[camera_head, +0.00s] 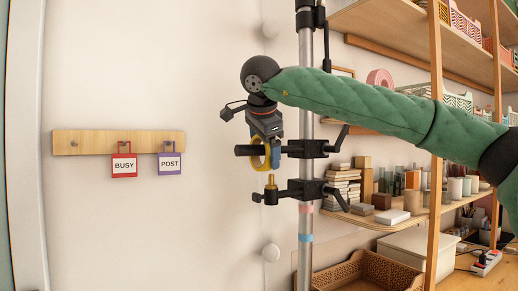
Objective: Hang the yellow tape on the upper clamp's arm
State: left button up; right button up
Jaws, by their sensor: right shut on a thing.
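The yellow tape (257,161) is a thin ring, seen nearly edge-on, just below my right gripper (266,138). My right gripper points down and is shut on the tape's upper part. The upper clamp (309,148) sits on a grey vertical pole, and its dark arm (243,150) sticks out to the left at the tape's height. The arm's end shows left of the tape and the ring overlaps the arm; it looks to be around it, but the gripper hides part of this. My left gripper is out of view.
A lower clamp (300,191) with a brass-coloured peg (271,182) is close below the tape. The pole (306,245) stands before wooden shelves (395,217) with blocks and cylinders. A wall rail (90,143) holds BUSY (124,166) and POST (169,164) tags. A wicker basket (350,272) is below.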

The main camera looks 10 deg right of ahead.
aim_at(296, 147)
jog(key=shift+w+d, duration=0.3)
jog(key=shift+d, duration=0.65)
jog(key=shift+w+d, duration=0.25)
jog(key=shift+d, duration=0.45)
jog(key=shift+w+d, duration=0.25)
jog(key=shift+d, duration=0.4)
jog(key=shift+w+d+p, duration=0.2)
jog(key=shift+w+d, duration=0.05)
jog(key=shift+d, duration=0.4)
jog(key=shift+w+d+p, duration=0.15)
jog(key=shift+w+d, duration=0.1)
jog(key=shift+d, duration=0.4)
jog(key=shift+w+d, duration=0.2)
jog(key=shift+d, duration=0.4)
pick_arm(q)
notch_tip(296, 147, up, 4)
pick_arm(e)
jog(key=shift+w+d, duration=0.15)
jog(key=shift+d, duration=0.35)
jog(key=shift+f, duration=0.15)
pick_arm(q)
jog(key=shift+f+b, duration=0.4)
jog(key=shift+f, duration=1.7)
pick_arm(e)
jog(key=shift+f, duration=0.75)
jog(key=o, duration=1.2)
